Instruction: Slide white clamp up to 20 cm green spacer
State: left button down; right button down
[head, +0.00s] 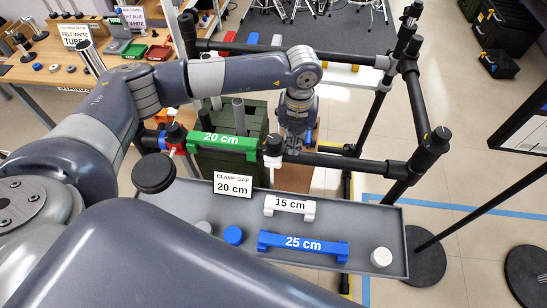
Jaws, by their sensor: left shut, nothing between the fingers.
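The green 20 cm spacer (222,144) lies along the black rail (345,162). A red clamp (176,138) is at its left end. The white clamp (273,148) sits on the rail at the spacer's right end. It looks very close to the spacer, but I cannot tell whether they touch. My left gripper (292,146) is shut and empty, pointing down at the rail just right of the white clamp. I cannot tell whether its fingers touch the clamp. My right gripper is not in view.
A grey tray (375,222) in front of the rail holds a white 15 cm spacer (290,207), a blue 25 cm spacer (303,245), a blue cap (233,235) and a white cap (381,257). A "clamp gap 20 cm" sign (232,185) stands at the tray's back edge.

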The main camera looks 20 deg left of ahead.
aim_at(275, 138)
pick_arm(q)
jog(key=shift+s+a, duration=0.25)
jog(key=shift+a, duration=0.65)
jog(key=shift+s+a, duration=0.25)
jog(key=shift+a, duration=0.7)
jog(key=shift+s+a, duration=0.25)
jog(key=shift+a, duration=0.65)
jog(key=shift+d, duration=0.25)
jog(key=shift+w+d+b, duration=0.2)
jog(key=shift+d, duration=0.3)
jog(key=shift+w+d+b, duration=0.15)
jog(key=shift+d, duration=0.55)
notch_tip(275, 138, up, 8)
jog(key=p, duration=0.4)
